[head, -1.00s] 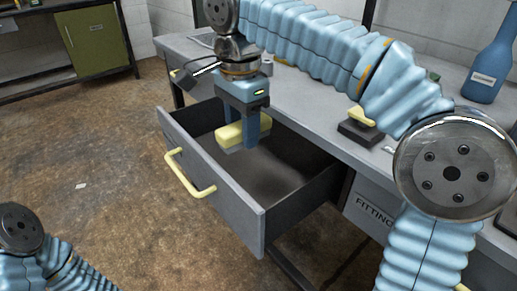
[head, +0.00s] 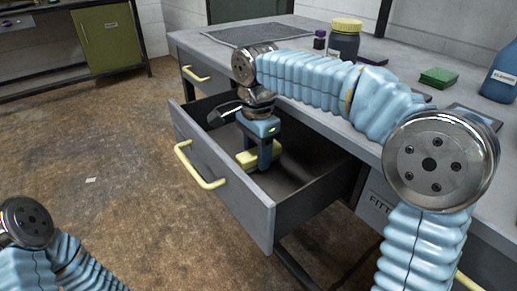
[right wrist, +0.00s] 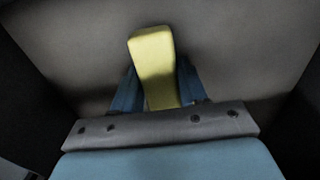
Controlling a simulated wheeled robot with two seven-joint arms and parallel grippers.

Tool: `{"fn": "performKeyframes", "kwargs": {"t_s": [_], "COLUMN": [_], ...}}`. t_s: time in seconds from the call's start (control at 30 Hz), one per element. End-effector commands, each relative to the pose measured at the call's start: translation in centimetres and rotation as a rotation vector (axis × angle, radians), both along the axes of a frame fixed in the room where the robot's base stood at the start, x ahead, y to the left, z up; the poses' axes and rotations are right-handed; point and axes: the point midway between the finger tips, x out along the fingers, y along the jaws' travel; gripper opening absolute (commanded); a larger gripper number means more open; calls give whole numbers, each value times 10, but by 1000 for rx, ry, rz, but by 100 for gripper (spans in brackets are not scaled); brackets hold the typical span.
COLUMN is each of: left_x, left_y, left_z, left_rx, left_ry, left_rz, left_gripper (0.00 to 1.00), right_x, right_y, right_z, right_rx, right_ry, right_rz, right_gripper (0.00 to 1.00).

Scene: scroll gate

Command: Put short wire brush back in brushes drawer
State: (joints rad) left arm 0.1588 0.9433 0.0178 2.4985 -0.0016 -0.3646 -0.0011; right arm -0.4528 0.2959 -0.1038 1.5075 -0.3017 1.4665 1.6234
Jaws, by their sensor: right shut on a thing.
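My right gripper (head: 264,160) is inside the open grey drawer (head: 222,192), low and below the rim. It is shut on the short wire brush (head: 246,159), whose pale yellow body shows beside the fingers. In the right wrist view the yellow brush (right wrist: 153,62) sits between the two blue fingers (right wrist: 160,92), above the grey drawer floor (right wrist: 225,45). I cannot tell whether the brush touches the floor. Its bristles are hidden. The drawer's own label is not visible. My left gripper is out of view; only part of my left arm shows at lower left.
The workbench top (head: 310,92) lies behind the drawer, with a dark jar with a yellow lid (head: 345,38), a green pad (head: 438,77) and a blue bottle (head: 500,75). A drawer labelled FITT... (head: 380,203) is to the right. The drawer floor around the brush looks clear.

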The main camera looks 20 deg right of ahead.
Motion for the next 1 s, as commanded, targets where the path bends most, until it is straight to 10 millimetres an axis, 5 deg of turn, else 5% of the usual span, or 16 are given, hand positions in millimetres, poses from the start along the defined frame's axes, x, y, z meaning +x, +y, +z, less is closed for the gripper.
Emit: {"fn": "performKeyframes", "kwargs": {"t_s": [0.13, 0.57, 0.6, 0.73, 1.0], "left_x": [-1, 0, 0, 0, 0], "left_y": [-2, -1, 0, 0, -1], "left_z": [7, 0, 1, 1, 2], "left_rx": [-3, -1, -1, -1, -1], "left_ry": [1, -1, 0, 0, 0], "left_rz": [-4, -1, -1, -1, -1], "left_gripper": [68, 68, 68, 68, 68], "right_x": [26, 22, 22, 22, 22], "right_y": [-10, -9, -9, -9, -9], "right_z": [0, -16, -15, -15, -14], "right_rx": [-1, 0, 0, 0, 0], "right_ry": [2, 0, 0, 1, 0], "right_rz": [-4, -1, -1, -1, -1], "right_gripper": [0, 0, 48, 68, 68]}}
